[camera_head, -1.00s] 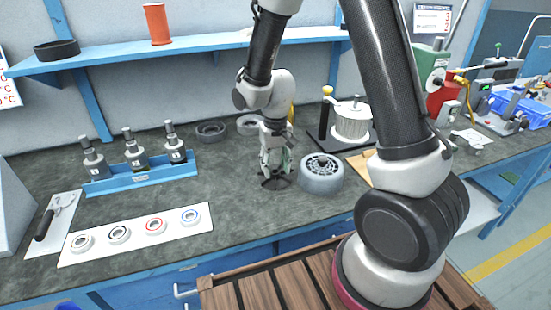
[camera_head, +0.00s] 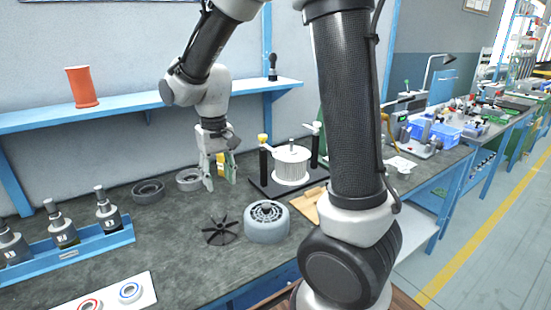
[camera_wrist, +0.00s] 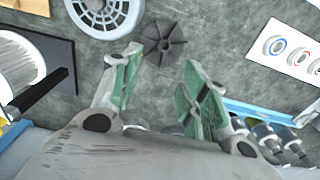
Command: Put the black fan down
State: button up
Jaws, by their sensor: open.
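The black fan (camera_head: 220,231) lies flat on the dark bench top, just left of a grey round housing with a finned centre (camera_head: 267,222). In the wrist view the fan (camera_wrist: 164,43) lies beyond my fingertips, clear of both. My gripper (camera_head: 220,184) is open and empty, raised above the bench and behind the fan in the head view. Its green-padded fingers (camera_wrist: 160,80) stand wide apart in the wrist view.
Grey rings (camera_head: 148,191) lie at the back near the wall. A white ribbed spool (camera_head: 291,166) on a black stand is to the right. A blue rack (camera_head: 75,246) with several tool holders is at left, a bearing card (camera_head: 120,296) in front. A shelf (camera_head: 130,108) runs above.

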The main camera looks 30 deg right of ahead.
jog(key=s+d+r+t, duration=0.2)
jog(key=s+d+r, duration=0.3)
jog(key=s, duration=0.4)
jog(key=s+d+r+t, duration=0.2)
jog(key=s+d+r, duration=0.4)
jog(key=s, duration=0.4)
jog(key=shift+s+d+r, duration=0.15)
jog(key=shift+d+r, duration=0.1)
jog(key=shift+d, duration=0.5)
